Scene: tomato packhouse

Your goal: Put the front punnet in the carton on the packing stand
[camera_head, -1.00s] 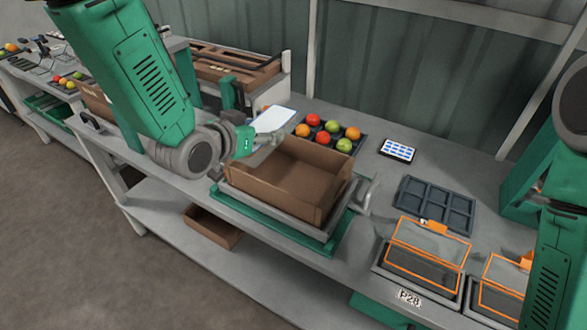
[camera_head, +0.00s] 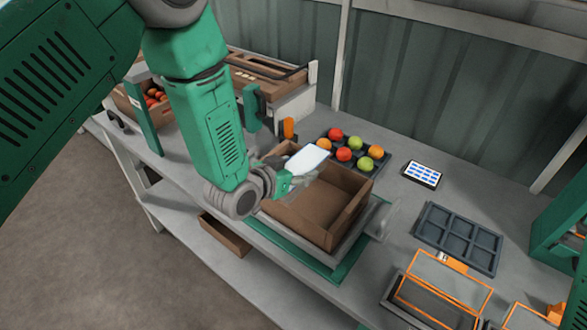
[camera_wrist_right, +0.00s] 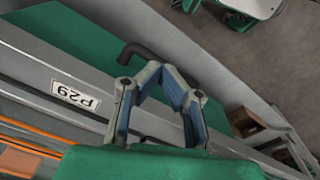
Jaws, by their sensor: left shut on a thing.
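The open brown carton (camera_head: 345,217) sits on the packing stand (camera_head: 362,242), a grey and green platform on the bench. My left gripper (camera_head: 302,182) is at the carton's left side, over its rim. It is shut on a pale, see-through thing, too blurred to identify. Two clear punnets with orange edges and raised lids (camera_head: 450,280) (camera_head: 530,318) stand at the lower right, partly cut off. My right gripper (camera_wrist_right: 160,70) shows only in the right wrist view. Its fingers converge near a dark bent bar (camera_wrist_right: 140,50); whether they grip it is unclear.
A dark tray (camera_head: 378,158) of red, green and orange tomatoes lies behind the carton. A white panel (camera_head: 308,158) shows by its back left corner. A phone-like device (camera_head: 422,174) and an empty dark compartment tray (camera_head: 458,238) lie to the right.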

